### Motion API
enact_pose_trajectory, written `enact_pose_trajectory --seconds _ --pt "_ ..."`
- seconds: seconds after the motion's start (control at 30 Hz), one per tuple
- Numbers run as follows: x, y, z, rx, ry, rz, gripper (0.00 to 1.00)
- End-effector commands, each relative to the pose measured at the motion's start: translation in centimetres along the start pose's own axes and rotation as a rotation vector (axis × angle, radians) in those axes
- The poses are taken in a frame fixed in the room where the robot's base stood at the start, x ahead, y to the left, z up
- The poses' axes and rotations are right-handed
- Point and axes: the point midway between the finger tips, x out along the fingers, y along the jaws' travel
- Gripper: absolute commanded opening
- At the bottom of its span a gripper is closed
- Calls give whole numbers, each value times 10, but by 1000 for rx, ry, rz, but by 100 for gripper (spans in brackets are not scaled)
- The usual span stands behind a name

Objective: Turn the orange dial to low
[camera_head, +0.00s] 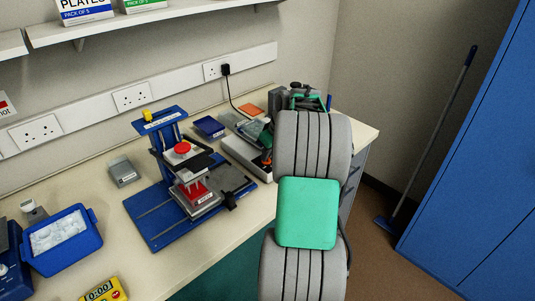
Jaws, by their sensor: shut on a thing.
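A small orange dial (266,161) shows at the right end of a low pale instrument (241,155) at the back of the bench. My gripper (264,148) is over that end, partly hidden by my own arm, and appears shut on the dial. The dial is small and mostly covered, so its pointer, markings and setting cannot be read.
A blue press (154,220) with a red knob (182,147) stands left of the instrument. A blue box (209,127) and flat orange item (250,109) lie behind. A blue ice tub (65,262) and yellow timer (102,291) are at front left.

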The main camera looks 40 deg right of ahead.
Motion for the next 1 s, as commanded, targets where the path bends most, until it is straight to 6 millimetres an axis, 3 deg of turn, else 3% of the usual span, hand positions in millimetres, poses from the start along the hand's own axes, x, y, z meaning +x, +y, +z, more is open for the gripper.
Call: enact_pose_trajectory --seconds 0.47,1.0 --pt "1 -1 0 64 1 28 0" --pt "2 -4 -1 470 2 195 0"
